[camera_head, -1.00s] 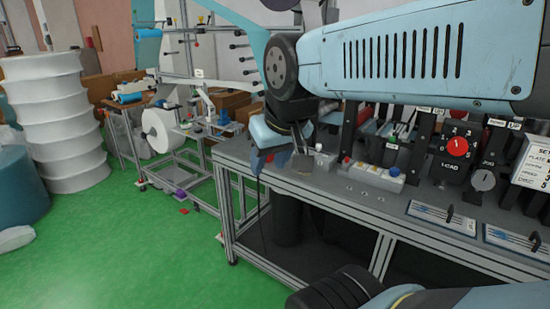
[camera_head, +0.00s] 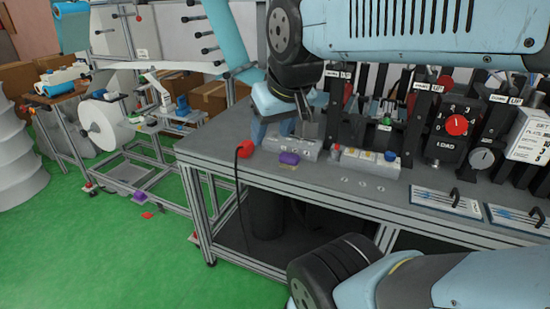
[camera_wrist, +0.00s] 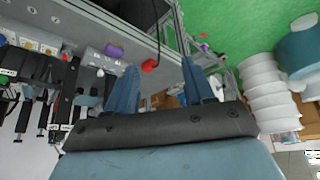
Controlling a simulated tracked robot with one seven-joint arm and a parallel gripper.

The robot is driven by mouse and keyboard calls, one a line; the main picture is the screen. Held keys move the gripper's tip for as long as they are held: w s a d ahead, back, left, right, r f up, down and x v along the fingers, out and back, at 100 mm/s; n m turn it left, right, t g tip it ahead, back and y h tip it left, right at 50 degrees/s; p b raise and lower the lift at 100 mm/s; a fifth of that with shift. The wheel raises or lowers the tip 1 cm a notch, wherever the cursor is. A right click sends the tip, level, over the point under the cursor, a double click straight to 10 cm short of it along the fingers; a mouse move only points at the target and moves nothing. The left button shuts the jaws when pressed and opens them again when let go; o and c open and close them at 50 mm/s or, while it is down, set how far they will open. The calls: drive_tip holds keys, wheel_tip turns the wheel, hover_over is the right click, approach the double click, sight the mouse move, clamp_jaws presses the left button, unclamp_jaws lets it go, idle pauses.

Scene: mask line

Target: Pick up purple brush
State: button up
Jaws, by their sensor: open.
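A small purple piece (camera_head: 289,158), which looks like the purple brush, lies on the grey workbench (camera_head: 225,137) close to its front edge. Its bristles are too small to make out. It also shows in the wrist view (camera_wrist: 114,49), left of my fingers and apart from them. My gripper (camera_head: 285,128) hangs above the bench behind the purple piece. In the wrist view my gripper (camera_wrist: 158,75) has its two blue fingers spread, with nothing held between them.
A red piece with a black cable (camera_head: 245,148) sits on the bench left of the purple piece. A pale button box (camera_head: 370,161) and dark machine uprights with a red knob (camera_head: 457,125) stand to the right. Another purple thing (camera_head: 139,197) is at the low frame, left.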

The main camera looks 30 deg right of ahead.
drive_tip(key=shift+o, duration=1.4)
drive_tip(key=shift+w+d+f+n+h, duration=0.2)
drive_tip(key=shift+w+d+n+h, duration=0.1)
drive_tip(key=shift+w+d+n, duration=0.7)
drive_tip(key=o, duration=0.6)
drive_tip(key=w+d+f+n, duration=0.1)
drive_tip(key=w+d+n, duration=0.1)
drive_tip(key=w+n, duration=0.1)
drive_tip(key=w+d+f+n+g+h, duration=0.1)
drive_tip(key=w+d+n, duration=0.1)
drive_tip(key=w+n, duration=0.1)
drive_tip(key=w+d+f+n+h, duration=0.1)
drive_tip(key=w+f+n, duration=0.1)
drive_tip(key=w+n, duration=0.1)
drive_tip(key=shift+w+d+f+g, duration=0.1)
drive_tip(key=shift+w+d+g, duration=0.2)
drive_tip(key=shift+w+d, duration=0.15)
drive_tip(key=shift+c, duration=0.2)
drive_tip(key=n+g, duration=0.1)
drive_tip(key=n, duration=1.3)
approach(289, 156)
drive_tip(key=shift+h, duration=0.5)
drive_tip(key=shift+a+x, duration=0.15)
drive_tip(key=shift+x, duration=1.75)
drive_tip(key=shift+a+x, duration=0.15)
drive_tip(key=shift+x, duration=1.75)
drive_tip(key=shift+a+x, duration=0.15)
drive_tip(key=shift+x, duration=1.75)
